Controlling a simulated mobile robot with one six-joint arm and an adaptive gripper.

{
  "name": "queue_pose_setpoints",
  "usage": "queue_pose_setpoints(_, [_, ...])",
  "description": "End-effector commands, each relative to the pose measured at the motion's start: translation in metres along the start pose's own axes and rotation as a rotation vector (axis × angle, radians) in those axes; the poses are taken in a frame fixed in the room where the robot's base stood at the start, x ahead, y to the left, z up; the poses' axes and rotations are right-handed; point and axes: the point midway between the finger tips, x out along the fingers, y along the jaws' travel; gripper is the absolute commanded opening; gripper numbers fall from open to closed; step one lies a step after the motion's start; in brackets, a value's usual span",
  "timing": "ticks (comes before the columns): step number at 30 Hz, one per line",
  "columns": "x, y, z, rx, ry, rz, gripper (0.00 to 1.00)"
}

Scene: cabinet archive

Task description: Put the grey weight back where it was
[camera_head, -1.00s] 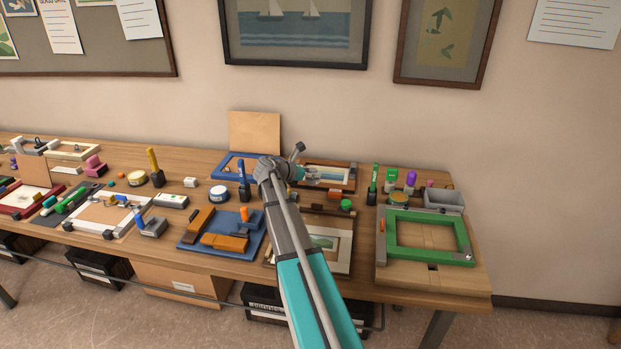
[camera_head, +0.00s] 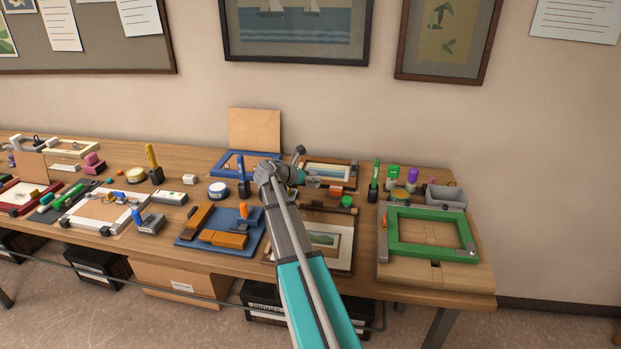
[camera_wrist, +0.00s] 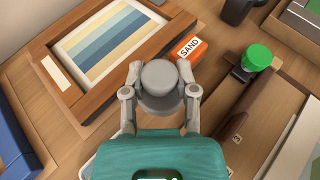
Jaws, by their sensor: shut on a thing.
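The grey weight (camera_wrist: 160,76) is a round knob on a wider disc, between the two fingers of my gripper (camera_wrist: 160,90) in the wrist view. My gripper is shut on it. The weight is beside the lower right edge of a brown wooden frame (camera_wrist: 70,85) with a striped picture, and partly covers an orange block marked SAND (camera_wrist: 192,50). In the head view my gripper (camera_head: 312,182) is in front of that frame, partly behind my arm. I cannot tell whether the weight touches the table.
A blue frame (camera_head: 228,158) lies at the left, and a green frame (camera_head: 398,250) at the right. Bare table shows around the weight. Many tools and frames fill the table further left.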

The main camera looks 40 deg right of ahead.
Motion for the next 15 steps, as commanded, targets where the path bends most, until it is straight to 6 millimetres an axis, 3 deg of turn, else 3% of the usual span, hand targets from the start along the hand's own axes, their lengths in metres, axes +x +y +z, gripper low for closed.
queue_pose_setpoints(15, [0.015, 0.0, -0.034, 0.0, -0.002, -0.001, 0.0])
